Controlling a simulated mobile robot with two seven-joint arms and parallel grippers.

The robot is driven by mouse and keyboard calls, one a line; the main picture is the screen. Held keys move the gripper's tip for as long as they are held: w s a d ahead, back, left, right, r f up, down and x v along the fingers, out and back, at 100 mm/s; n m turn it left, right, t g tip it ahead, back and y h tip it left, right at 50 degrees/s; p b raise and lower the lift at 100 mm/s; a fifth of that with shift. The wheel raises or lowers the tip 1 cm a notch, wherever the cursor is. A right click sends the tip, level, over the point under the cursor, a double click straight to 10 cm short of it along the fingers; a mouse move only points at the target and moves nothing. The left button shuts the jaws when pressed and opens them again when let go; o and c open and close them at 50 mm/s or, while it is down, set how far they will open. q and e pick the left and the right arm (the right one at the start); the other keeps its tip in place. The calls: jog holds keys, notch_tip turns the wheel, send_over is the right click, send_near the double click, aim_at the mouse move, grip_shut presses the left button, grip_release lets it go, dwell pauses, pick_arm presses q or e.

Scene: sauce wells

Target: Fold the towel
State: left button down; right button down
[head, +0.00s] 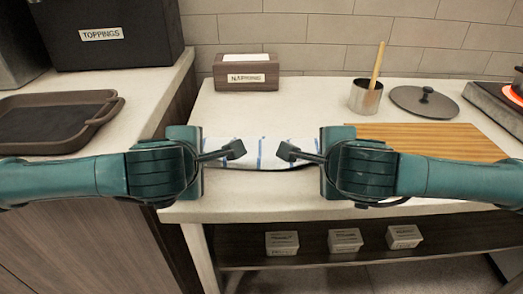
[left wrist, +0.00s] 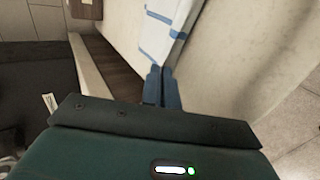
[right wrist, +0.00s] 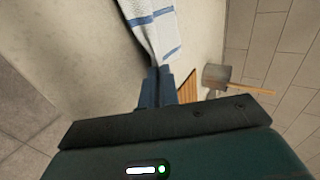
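The white towel with blue stripes (head: 262,152) is at the front of the counter, between my two grippers. Its near edge sags slightly between them, with a dark shadow beneath. My left gripper (head: 238,149) is shut on the towel's left end; in the left wrist view the towel (left wrist: 163,32) meets the closely spaced fingertips. My right gripper (head: 284,151) is shut on the right end; in the right wrist view the towel (right wrist: 152,28) narrows to the fingertips. The arms hide parts of the towel's sides.
A wooden board (head: 430,141) lies right of the towel, behind my right arm. A metal cup (head: 365,98), dark lid (head: 424,102) and napkins box (head: 246,73) stand farther back. A brown tray (head: 55,119) is on the left counter. Counter behind the towel is clear.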

pick_arm(q)
jog(key=c, duration=2.1)
grip_release()
jog(key=shift+c, duration=0.2)
pick_arm(e)
jog(key=c, duration=2.1)
grip_release()
